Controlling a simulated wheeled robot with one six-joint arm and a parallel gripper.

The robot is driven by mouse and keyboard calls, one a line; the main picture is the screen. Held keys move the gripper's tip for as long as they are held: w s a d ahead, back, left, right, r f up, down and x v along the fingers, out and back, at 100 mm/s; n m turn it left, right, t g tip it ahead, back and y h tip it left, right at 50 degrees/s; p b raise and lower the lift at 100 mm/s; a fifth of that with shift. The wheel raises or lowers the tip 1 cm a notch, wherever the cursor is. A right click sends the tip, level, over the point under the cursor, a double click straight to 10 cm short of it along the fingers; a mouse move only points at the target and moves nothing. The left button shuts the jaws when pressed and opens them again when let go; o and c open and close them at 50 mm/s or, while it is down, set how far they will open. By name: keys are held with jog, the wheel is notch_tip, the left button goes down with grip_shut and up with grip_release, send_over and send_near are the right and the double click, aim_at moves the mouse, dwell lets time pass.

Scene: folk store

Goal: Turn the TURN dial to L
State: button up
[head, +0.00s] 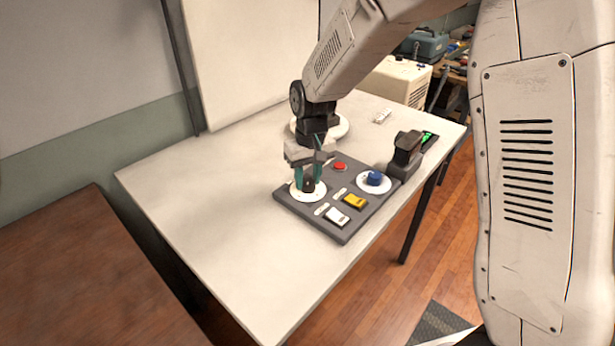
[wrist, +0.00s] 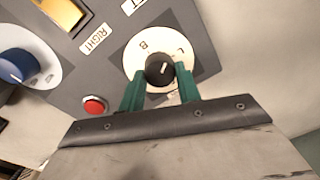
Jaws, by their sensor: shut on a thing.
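A black dial knob (head: 308,186) stands on a round white plate on the grey control panel (head: 344,237). In the wrist view the knob (wrist: 159,69) has a short white pointer line, slanted towards the upper right. The white plate (wrist: 135,58) carries a letter B at its upper left and another mark at its upper right, too small to read surely. My gripper (wrist: 160,88) has its two green fingers on either side of the knob, shut on it. In the head view my gripper (head: 307,176) comes down from above. Part of the plate is hidden behind the fingers.
The panel also bears a blue knob (head: 374,178) on a white plate, a red button (head: 340,166), a yellow switch (head: 355,201) and a white switch (head: 337,217). A dark device (head: 406,153) stands beside the panel. The table's left side is clear.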

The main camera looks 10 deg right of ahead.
aim_at(310, 180)
jog(key=m, duration=0.6)
jog(key=shift+m, duration=0.3)
dwell(0.5)
jog(key=o, duration=1)
jog(key=shift+s, duration=0.1)
jog(key=r, duration=0.8)
jog(key=shift+d, duration=0.2)
jog(key=shift+f, duration=0.1)
